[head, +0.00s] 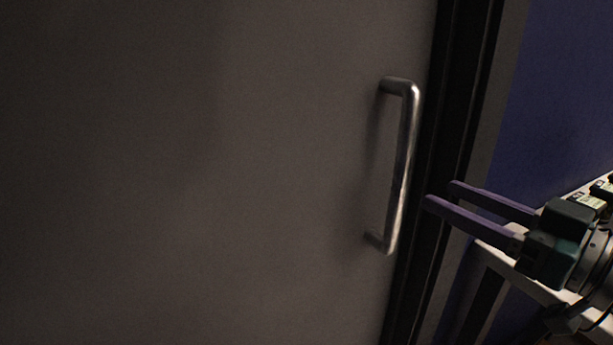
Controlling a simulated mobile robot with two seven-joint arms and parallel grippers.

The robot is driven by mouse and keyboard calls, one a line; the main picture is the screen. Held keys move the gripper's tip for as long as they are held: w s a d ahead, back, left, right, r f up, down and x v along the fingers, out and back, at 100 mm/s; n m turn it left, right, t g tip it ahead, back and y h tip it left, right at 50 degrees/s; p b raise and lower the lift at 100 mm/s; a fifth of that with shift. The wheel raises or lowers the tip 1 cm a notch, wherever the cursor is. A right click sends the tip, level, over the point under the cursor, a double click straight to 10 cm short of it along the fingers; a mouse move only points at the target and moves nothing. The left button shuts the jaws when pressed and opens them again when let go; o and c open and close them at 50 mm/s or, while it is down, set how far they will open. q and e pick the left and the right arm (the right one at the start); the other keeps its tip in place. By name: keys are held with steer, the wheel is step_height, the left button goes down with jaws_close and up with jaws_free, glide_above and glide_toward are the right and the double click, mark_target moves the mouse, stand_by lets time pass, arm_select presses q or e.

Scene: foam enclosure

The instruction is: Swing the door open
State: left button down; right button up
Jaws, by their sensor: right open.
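The door (200,180) is a flat dark grey panel that fills the left and middle of the head view. It looks shut against its black frame (455,110). A shiny metal bar handle (405,150) stands upright near the door's right edge. My right gripper (438,194) comes in from the right, with two long purple fingers pointing left. It is open and empty. Its fingertips are just right of the lower half of the handle, in front of the black frame in the picture, and apart from the handle. My left gripper is not in view.
A dark blue wall (565,95) lies right of the door frame. A white table (495,258) with dark legs stands at the lower right, behind my right gripper. Several small items lie on it. The door face left of the handle is clear.

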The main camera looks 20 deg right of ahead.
mark_target(408, 179)
steer(key=b+x, duration=0.1)
steer(key=x, duration=0.7)
steer(key=shift+w, duration=0.15)
jaws_close()
stand_by(1.2)
